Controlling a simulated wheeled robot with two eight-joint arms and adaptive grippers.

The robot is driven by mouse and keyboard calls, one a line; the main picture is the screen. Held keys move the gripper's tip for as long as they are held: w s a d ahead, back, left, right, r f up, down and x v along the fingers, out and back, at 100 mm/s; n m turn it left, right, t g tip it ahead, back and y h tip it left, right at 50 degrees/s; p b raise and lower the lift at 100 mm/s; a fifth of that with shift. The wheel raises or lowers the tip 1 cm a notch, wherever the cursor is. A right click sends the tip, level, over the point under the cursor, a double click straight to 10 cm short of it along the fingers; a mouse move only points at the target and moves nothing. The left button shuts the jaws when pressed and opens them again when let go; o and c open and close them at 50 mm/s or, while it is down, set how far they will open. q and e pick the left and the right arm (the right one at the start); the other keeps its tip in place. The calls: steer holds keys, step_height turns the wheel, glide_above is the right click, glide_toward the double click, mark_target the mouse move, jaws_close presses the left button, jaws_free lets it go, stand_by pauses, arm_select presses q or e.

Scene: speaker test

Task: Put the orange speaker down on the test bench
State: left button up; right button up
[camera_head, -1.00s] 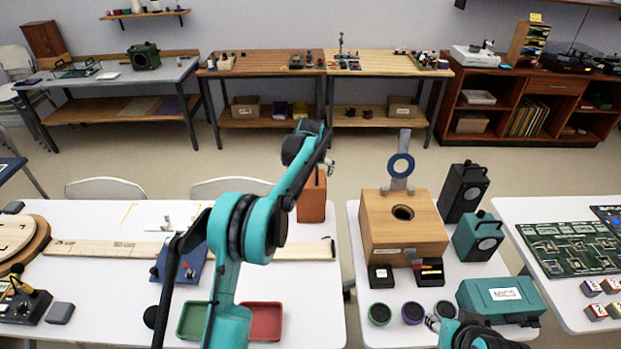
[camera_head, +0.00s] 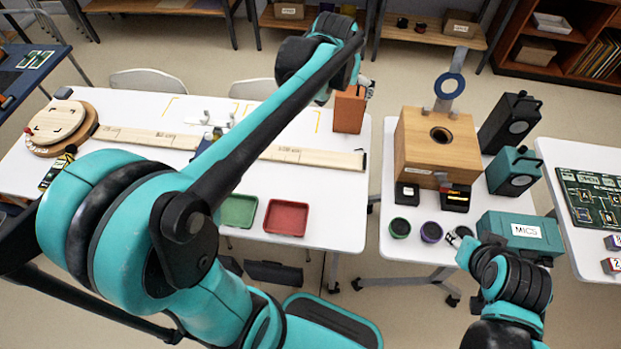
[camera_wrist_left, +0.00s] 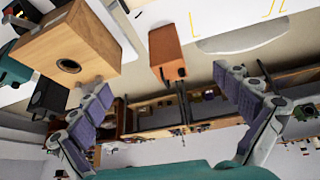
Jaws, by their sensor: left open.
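The orange speaker (camera_head: 349,110) stands upright at the right back of the long white table (camera_head: 330,187). It also shows in the left wrist view (camera_wrist_left: 175,50), with dark handle parts at its near end. My left gripper (camera_wrist_left: 163,78) is open and empty, its padded fingers spread wide. The speaker appears between and beyond them, apart from both. In the head view, my left arm hides most of this gripper, near the speaker's top. My right gripper (camera_head: 459,238) is beside the teal MICS case (camera_head: 520,233); its jaws are too small to read. Which table is the test bench is not marked.
A wooden box with a round hole (camera_head: 413,150), a dark speaker (camera_head: 510,122) and a teal speaker (camera_head: 513,170) stand on the right white table. A long ruler board (camera_head: 290,153), a green tray (camera_head: 238,211) and a red tray (camera_head: 287,217) are on the long table.

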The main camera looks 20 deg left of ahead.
arm_select(q)
steer(key=s+d+f, duration=0.1)
steer(key=s+f, duration=0.3)
steer(key=s, duration=0.7)
steer(key=s+d+f+m+t, duration=0.1)
steer(key=s+f, duration=0.3)
steer(key=s, duration=0.8)
steer(key=shift+s+m+h, duration=0.15)
steer(key=shift+m+h, duration=0.15)
steer(key=shift+h, duration=0.1)
steer(key=shift+f+b, duration=0.25)
steer(key=shift+b, duration=0.05)
